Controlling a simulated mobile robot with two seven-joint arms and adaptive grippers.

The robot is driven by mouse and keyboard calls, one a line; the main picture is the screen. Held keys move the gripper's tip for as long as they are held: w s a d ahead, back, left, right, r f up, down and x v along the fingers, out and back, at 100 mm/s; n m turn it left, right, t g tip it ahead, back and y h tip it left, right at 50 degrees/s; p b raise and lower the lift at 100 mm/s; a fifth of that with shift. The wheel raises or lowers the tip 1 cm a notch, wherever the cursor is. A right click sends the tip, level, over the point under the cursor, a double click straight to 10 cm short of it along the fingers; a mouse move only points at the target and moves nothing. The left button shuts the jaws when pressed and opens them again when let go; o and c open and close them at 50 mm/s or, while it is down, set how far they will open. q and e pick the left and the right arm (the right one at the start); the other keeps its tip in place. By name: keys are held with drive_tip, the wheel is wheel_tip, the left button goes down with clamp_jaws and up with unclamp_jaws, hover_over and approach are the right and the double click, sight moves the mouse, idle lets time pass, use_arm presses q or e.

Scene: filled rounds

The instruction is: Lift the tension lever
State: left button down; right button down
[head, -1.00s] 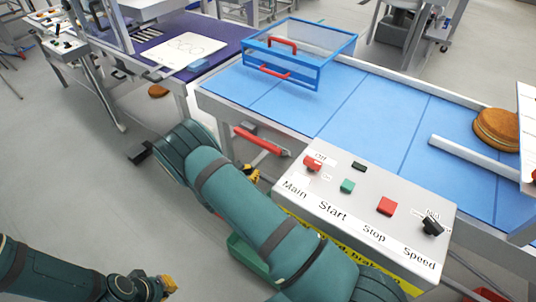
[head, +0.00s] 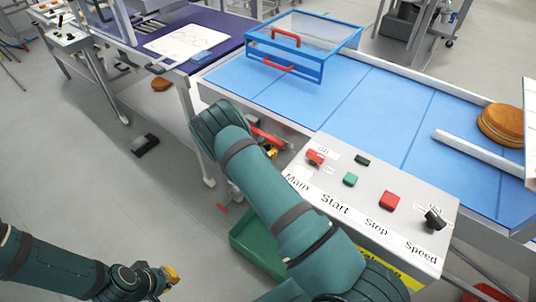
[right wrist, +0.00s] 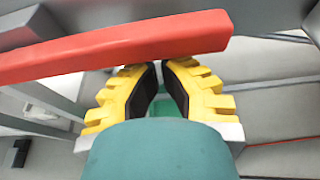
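The red tension lever (head: 268,139) shows at the side of the blue conveyor, left of the control box, partly hidden by my right arm. In the right wrist view the red lever (right wrist: 120,46) is a long bar slanting across the top, just past my fingertips. My right gripper (right wrist: 160,72) has yellow fingers with black pads and a narrow empty gap between them. The bar is not between the pads; I cannot tell whether they touch. In the head view only a bit of this gripper (head: 271,153) shows. My left gripper (head: 170,275) is low at the left, away from the lever.
The control box (head: 370,200) has Main, Start, Stop and Speed controls, close to my right arm. A green bin (head: 250,248) sits below. A blue guard frame (head: 318,72) and a brown round (head: 501,126) are on the conveyor. Open floor lies left.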

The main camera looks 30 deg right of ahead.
use_arm(q)
drive_tip(key=shift+w, duration=0.1)
use_arm(e)
drive_tip(key=shift+r, duration=0.3)
